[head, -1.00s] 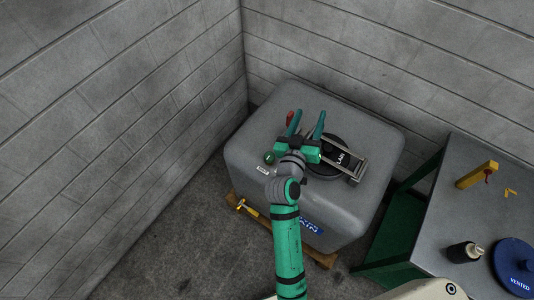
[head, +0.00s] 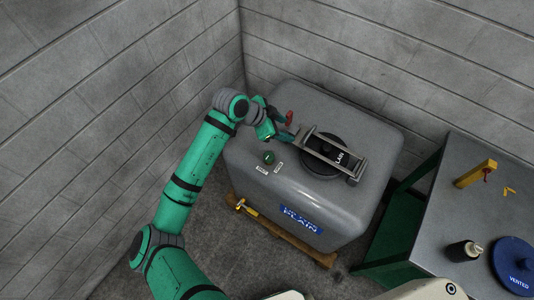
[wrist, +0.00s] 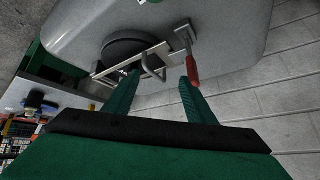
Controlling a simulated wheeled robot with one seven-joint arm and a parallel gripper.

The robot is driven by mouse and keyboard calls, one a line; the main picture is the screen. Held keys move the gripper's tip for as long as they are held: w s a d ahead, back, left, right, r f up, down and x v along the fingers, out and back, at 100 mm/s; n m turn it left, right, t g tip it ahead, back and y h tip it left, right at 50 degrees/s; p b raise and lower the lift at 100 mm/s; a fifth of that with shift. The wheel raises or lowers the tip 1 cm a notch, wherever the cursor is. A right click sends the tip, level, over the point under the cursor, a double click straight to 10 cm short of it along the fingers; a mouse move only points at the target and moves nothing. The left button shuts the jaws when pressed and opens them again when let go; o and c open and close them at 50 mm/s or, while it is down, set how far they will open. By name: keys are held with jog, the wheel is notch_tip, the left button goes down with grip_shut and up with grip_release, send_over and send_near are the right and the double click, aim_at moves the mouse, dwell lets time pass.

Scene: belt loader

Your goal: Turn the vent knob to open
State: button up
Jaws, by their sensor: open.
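The vent knob appears to be the small round green knob (head: 268,158) on top of the grey tank (head: 255,185), with small white labels in front of it. Its pointer setting is too small to read. My gripper (head: 287,128) is behind the knob in the head view, fingers pointing right toward the lid clamp, not around the knob. In the wrist view my gripper (wrist: 158,80) is open, its fingers apart and nothing held. A green piece, probably the knob (wrist: 142,2), shows at the top edge there, well beyond the fingertips.
A metal clamp bar (head: 325,151) crosses the black lid (head: 326,166). A red handle (head: 289,117) stands close to my fingers; the red handle (wrist: 192,68) is by the right fingertip. A table (head: 450,215) holds a blue lid and bottle. Walls flank the tank.

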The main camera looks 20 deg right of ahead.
aim_at(269, 156)
jog(key=a+f+g+y, duration=0.2)
jog(key=a+y, duration=0.1)
jog(key=a, duration=0.8)
jog(key=shift+m, duration=0.4)
jog(key=x, duration=1.1)
jog(key=shift+d+f, duration=0.1)
jog(key=shift+s, duration=0.1)
jog(key=c, duration=1)
